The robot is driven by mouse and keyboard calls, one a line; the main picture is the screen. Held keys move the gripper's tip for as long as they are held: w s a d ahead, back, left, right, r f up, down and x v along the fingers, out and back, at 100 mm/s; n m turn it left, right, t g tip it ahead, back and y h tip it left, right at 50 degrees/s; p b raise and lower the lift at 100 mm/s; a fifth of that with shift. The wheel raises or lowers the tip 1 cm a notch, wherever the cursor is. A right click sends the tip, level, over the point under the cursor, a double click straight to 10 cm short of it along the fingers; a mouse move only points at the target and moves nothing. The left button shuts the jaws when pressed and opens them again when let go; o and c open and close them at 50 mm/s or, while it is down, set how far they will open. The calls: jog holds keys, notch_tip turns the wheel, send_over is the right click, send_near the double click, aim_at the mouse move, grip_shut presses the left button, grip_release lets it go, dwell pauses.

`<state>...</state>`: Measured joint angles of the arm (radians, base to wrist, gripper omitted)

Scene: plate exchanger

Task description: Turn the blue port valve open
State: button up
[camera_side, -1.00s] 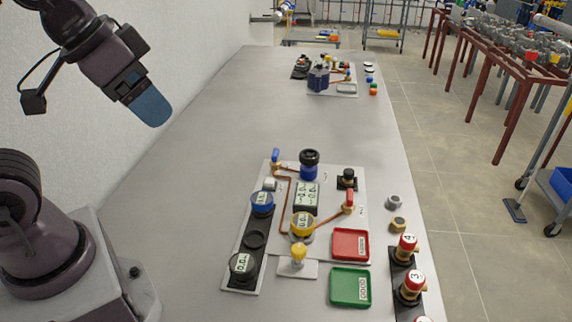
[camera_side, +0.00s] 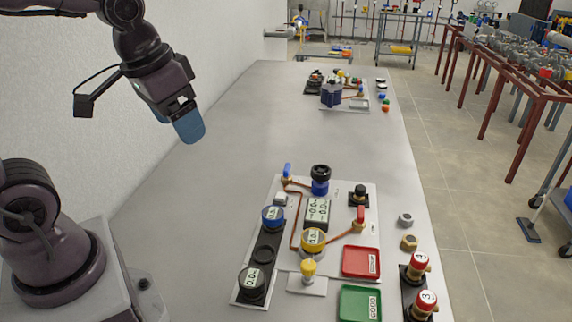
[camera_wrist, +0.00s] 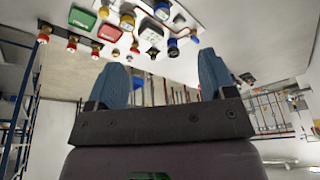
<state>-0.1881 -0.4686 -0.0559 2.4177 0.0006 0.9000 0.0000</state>
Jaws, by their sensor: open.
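The blue port valve (camera_side: 287,171) is a small blue lever on a copper pipe at the back left corner of the near white panel. Its lever stands roughly upright in the side view. It seems to be the blue piece (camera_wrist: 194,37) at the panel's edge in the wrist view. My gripper (camera_side: 175,128) is open and empty, raised above the bench, left of the panel and well apart from the valve. In the wrist view my two blue fingers (camera_wrist: 162,70) are spread, with nothing between them.
A black-topped blue knob (camera_side: 320,180) stands right of the valve. A red-handled valve (camera_side: 360,216), gauges, a red tray (camera_side: 361,262) and a green tray (camera_side: 360,303) lie nearer the front. The bench left of the panel is clear. A second panel (camera_side: 345,103) sits farther back.

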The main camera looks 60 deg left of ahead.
jog(key=w+a+f+m+g+h, duration=0.1)
jog(key=w+a+f, duration=0.3)
jog(key=w, duration=0.2)
jog(key=w+a+f+m+g, duration=0.1)
jog(key=w+a+f+g, duration=0.2)
jog(key=w, duration=0.4)
jog(key=m+t+h, duration=0.3)
jog(key=m+t, duration=0.1)
jog(key=m, duration=0.5)
send_near(287, 166)
jog(key=x, duration=0.9)
jog(key=shift+f, duration=0.1)
jog(key=c, duration=0.9)
